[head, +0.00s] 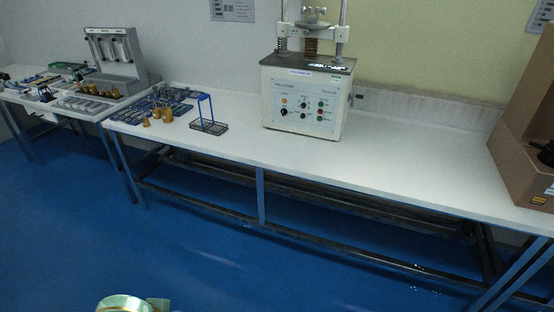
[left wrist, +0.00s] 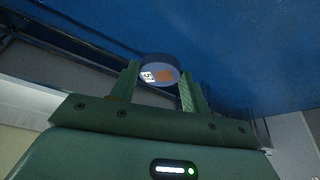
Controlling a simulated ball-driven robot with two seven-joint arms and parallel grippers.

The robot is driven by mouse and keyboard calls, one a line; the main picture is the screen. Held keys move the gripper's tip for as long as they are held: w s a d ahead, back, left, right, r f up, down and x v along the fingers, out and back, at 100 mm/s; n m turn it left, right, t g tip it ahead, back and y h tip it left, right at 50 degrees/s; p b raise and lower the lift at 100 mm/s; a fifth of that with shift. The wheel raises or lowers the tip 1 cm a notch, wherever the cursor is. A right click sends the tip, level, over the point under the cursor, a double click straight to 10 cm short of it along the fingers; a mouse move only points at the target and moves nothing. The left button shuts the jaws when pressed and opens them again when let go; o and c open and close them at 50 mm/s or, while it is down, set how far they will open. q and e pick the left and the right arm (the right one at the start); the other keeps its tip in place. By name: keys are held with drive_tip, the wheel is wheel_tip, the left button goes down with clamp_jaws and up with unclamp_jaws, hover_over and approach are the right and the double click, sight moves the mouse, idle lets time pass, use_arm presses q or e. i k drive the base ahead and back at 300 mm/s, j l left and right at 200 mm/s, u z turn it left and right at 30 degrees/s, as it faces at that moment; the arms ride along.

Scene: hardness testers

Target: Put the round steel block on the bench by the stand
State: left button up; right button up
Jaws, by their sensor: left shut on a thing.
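In the left wrist view, my left gripper (left wrist: 158,76) is shut on the round steel block (left wrist: 158,66), a short disc with a dark side and a paler face bearing a white label and an orange patch. The block sits between the two fingertips, with blue floor behind it. In the head view, the white bench (head: 400,165) runs along the wall. A blue-framed stand (head: 205,112) with a dark mesh base is on it, left of the large tester. Neither gripper can be made out in the head view.
The cream tester (head: 303,103) stands at the bench's back. Brass weights (head: 162,114) and blue parts lie left of the stand. A cardboard box (head: 525,150) is at the right end. Bench top is clear in front of the tester and right of it.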

sight(392, 171)
drive_tip(key=i+l+z, duration=0.15)
drive_tip(key=i+l, duration=0.25)
drive_tip(key=i+l+z, duration=0.1)
drive_tip(key=i+l, duration=0.35)
drive_tip(key=i+l+z, duration=0.15)
drive_tip(key=i+l, duration=0.2)
drive_tip(key=i+l+z, duration=0.15)
drive_tip(key=i+l, duration=0.15)
drive_tip(key=i, duration=0.25)
drive_tip(key=i+l+z, duration=0.1)
drive_tip(key=i+l, duration=0.15)
drive_tip(key=i, duration=0.25)
